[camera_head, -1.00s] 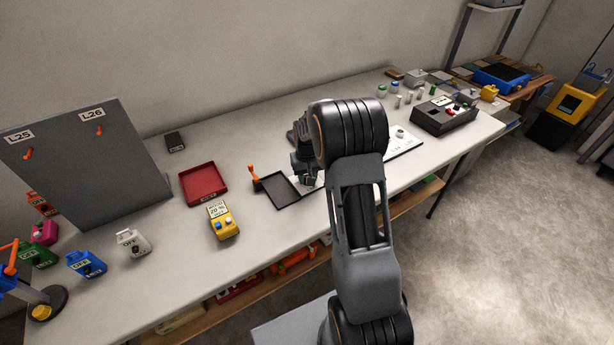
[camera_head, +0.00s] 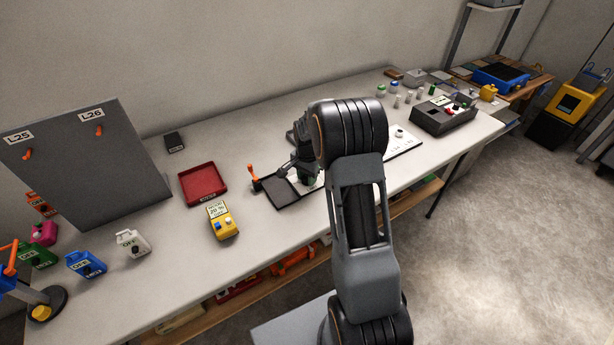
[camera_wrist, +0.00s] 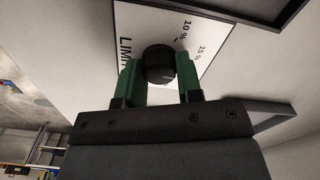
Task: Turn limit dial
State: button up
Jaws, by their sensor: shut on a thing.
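The limit dial (camera_wrist: 158,64) is a round black knob on a white panel (camera_wrist: 140,22) lettered "LIM…", "10 %" and "15 %", seen in the wrist view. My gripper (camera_wrist: 159,76) has green fingers, one on each side of the dial, and is shut on it. In the head view my gripper (camera_head: 308,180) is down at the table beside a black tray, and my arm hides the dial there. The dial's pointer mark cannot be made out clearly.
A black tray (camera_head: 268,193) with an orange lever (camera_head: 253,172) lies left of my gripper. A red tray (camera_head: 203,184) and a yellow meter (camera_head: 222,220) stand further left. A dark grey box (camera_head: 444,115) is at the right.

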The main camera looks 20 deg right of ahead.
jog(key=shift+m, duration=1.6)
jog(key=o, duration=0.9)
notch_tip(320, 180, up, 14)
jog(key=shift+f+p, duration=0.1)
jog(key=shift+p, duration=0.3)
